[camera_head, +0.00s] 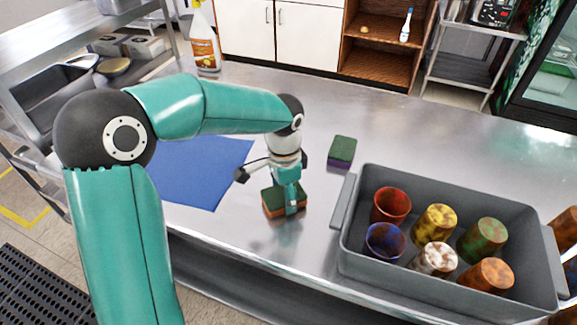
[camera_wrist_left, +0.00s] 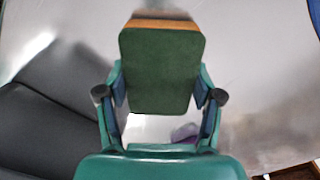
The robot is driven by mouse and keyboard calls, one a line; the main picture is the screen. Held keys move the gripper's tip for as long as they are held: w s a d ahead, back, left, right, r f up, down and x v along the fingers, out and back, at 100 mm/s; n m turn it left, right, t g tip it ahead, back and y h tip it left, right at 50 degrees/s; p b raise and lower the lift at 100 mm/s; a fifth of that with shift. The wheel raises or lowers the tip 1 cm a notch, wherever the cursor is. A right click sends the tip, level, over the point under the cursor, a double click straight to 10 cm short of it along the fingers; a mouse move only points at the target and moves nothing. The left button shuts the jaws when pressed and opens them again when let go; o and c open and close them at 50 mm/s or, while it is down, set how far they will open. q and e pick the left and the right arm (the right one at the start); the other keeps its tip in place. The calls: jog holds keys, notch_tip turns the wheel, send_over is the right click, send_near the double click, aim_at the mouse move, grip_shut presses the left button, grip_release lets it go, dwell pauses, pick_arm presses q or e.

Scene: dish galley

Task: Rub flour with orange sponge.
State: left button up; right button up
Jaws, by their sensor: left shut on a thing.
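The orange sponge (camera_head: 270,208) has a dark green top face and is in my left gripper (camera_head: 287,200). The gripper points down, with its fingers on both sides of the sponge. In the left wrist view the sponge (camera_wrist_left: 160,70) sits between the fingers, green face toward the camera and an orange strip at its top edge. The sponge is low over the metal counter (camera_head: 310,235); I cannot tell whether it touches. I cannot make out flour on the counter in either view. My right gripper is not in view.
A grey bin (camera_head: 346,232) with several coloured cups stands at the right. A second sponge, green and purple (camera_head: 342,152), lies behind my gripper. A blue cloth (camera_head: 205,175) lies to the left. A spray bottle (camera_head: 205,45) stands at the back edge. The counter's right rear is clear.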

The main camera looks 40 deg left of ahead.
pick_arm(q)
jog(key=r, duration=0.1)
jog(key=r+p, duration=0.2)
jog(key=shift+s+r, duration=0.25)
jog(key=shift+r, duration=0.1)
jog(key=shift+w+r+p, duration=0.2)
jog(key=shift+r+p, duration=0.35)
jog(key=shift+r, duration=0.1)
jog(key=shift+s+r+p, duration=0.1)
jog(key=shift+r+p, duration=0.85)
jog(key=shift+r, duration=0.2)
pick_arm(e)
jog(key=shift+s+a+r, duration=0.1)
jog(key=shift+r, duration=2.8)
